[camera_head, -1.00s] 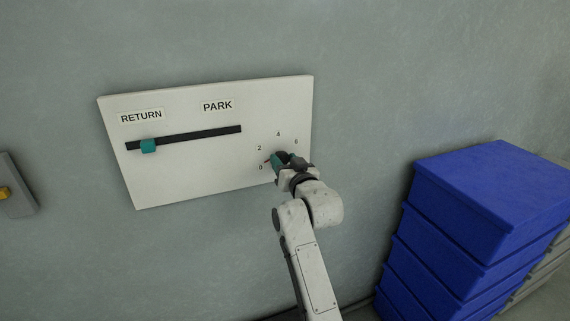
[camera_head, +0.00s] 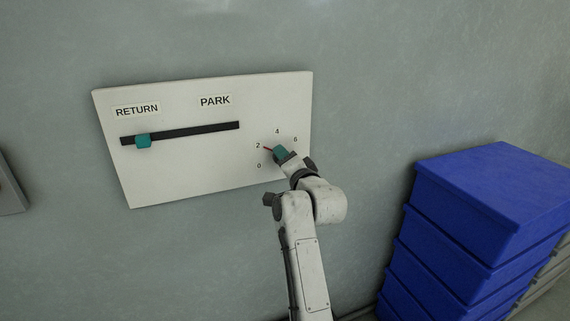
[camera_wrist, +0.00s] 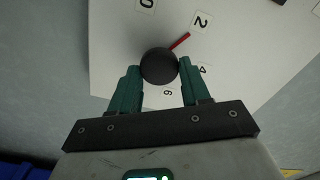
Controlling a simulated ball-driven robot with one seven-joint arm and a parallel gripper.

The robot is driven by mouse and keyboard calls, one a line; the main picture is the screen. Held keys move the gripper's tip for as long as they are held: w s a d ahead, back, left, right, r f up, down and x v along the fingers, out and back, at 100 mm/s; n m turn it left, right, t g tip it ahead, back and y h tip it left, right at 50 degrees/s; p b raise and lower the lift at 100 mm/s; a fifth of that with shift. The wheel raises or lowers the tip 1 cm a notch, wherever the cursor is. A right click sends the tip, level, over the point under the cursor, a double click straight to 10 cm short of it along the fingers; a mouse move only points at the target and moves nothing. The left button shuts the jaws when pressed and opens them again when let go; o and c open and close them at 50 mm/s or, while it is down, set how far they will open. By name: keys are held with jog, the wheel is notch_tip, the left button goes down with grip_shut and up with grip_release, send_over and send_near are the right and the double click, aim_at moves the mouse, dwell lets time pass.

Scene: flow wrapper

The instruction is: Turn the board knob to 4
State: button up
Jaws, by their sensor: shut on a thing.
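The white board (camera_head: 165,180) hangs on the wall in the head view. Its round black knob (camera_wrist: 159,66) shows in the wrist view, with a red pointer (camera_wrist: 180,41) directed at about the label 2 (camera_wrist: 201,21). The label 4 (camera_head: 277,131) is up and to the right of 2 in the head view. My gripper (camera_wrist: 159,68) has its teal fingers shut on the knob, one on each side. In the head view my gripper (camera_head: 281,153) hides most of the knob, but the red pointer (camera_head: 268,149) shows beside it.
A teal slider (camera_head: 143,141) sits near the left end of a black slot, under RETURN; PARK is toward the right. Stacked blue boxes (camera_head: 490,200) stand at the right. A grey box (camera_head: 10,190) is on the wall at the far left.

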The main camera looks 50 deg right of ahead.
jog(key=m+b, duration=0.1)
jog(key=m, duration=0.2)
jog(key=m+b, duration=0.1)
jog(key=m, duration=0.3)
jog(key=m+b, duration=0.1)
jog(key=m, duration=0.3)
jog(key=shift+f, duration=0.35)
jog(key=shift+m, duration=0.4)
jog(key=o, duration=1)
jog(key=shift+r, duration=0.1)
jog(key=b+v, duration=0.3)
jog(key=v, duration=0.8)
jog(key=shift+w, duration=0.1)
